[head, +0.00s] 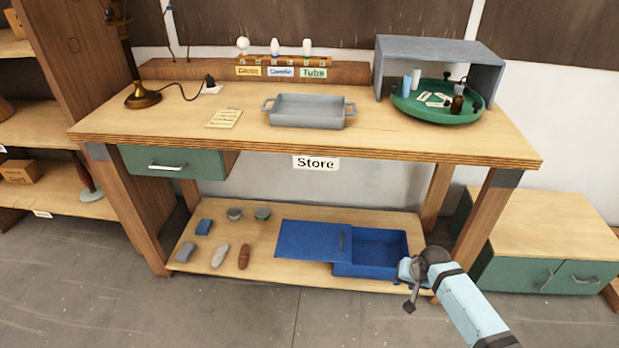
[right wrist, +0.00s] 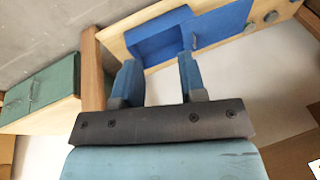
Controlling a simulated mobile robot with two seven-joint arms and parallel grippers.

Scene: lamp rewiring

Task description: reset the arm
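My right arm comes in from the lower right in the head view, and its gripper end (head: 408,270) is at the right front corner of the blue box (head: 372,270). In the right wrist view the two blue fingers of my right gripper (right wrist: 159,70) stand apart with nothing between them. Beyond them is the open blue box (right wrist: 158,45), with its blue lid (right wrist: 218,22) beside it. In the head view the lid (head: 310,240) lies left of the box and partly over it. I cannot tell whether the gripper touches the box. My left gripper is not in view.
The lower shelf (head: 300,214) also holds several small blocks and two round tins (head: 262,213). The workbench top (head: 350,142) above bears a grey tray (head: 305,112), a green round tray (head: 440,112) and a lamp (head: 143,97). A green cabinet (head: 530,275) stands at right.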

